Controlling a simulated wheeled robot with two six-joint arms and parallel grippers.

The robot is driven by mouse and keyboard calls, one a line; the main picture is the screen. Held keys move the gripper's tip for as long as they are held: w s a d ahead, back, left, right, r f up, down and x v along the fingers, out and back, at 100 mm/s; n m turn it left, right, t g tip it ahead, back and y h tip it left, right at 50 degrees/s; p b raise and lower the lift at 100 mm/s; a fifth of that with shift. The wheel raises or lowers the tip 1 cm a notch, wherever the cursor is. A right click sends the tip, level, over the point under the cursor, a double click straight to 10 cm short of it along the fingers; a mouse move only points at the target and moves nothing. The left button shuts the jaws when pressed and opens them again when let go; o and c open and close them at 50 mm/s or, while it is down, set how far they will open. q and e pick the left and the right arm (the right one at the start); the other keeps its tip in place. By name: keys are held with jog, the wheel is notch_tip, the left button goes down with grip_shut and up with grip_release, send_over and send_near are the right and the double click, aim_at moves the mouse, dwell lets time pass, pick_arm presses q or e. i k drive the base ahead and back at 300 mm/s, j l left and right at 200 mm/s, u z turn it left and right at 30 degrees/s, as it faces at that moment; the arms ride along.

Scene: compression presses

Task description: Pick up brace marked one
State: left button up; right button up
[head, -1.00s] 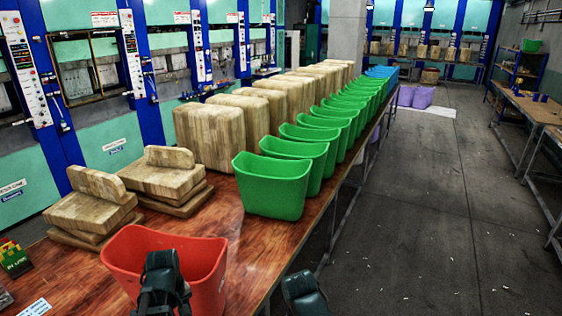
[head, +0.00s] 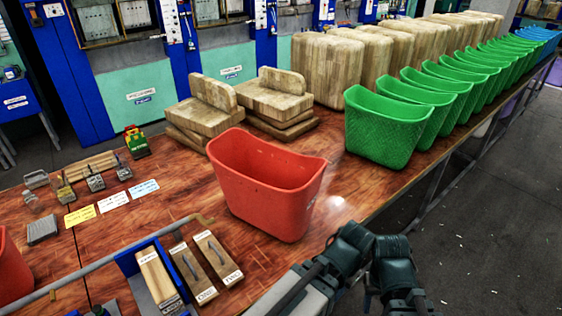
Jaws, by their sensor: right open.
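In the head view, several wooden blocks with handles and small white labels lie at the lower left. One block (head: 154,279) sits in a blue holder (head: 127,265). A second block (head: 192,271) and a third block (head: 217,256) lie flat to its right.
A red bin (head: 266,187) stands behind the blocks. Green bins (head: 390,130) line the table's right edge. Stacked wooden boards (head: 205,112) stand at the back. Coloured cards (head: 112,202) and small weights lie at the left. A metal rail (head: 130,255) runs behind the blue holder.

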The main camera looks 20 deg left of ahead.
aim_at(202, 289)
jog(key=u, duration=0.4)
jog(key=i+l+u, duration=0.1)
jog(key=u, duration=0.35)
jog(key=l+u, duration=0.1)
jog(key=u, duration=0.3)
jog(key=i+l+u, duration=0.1)
jog(key=u, duration=0.3)
jog(key=l+u, duration=0.1)
jog(key=u, duration=0.35)
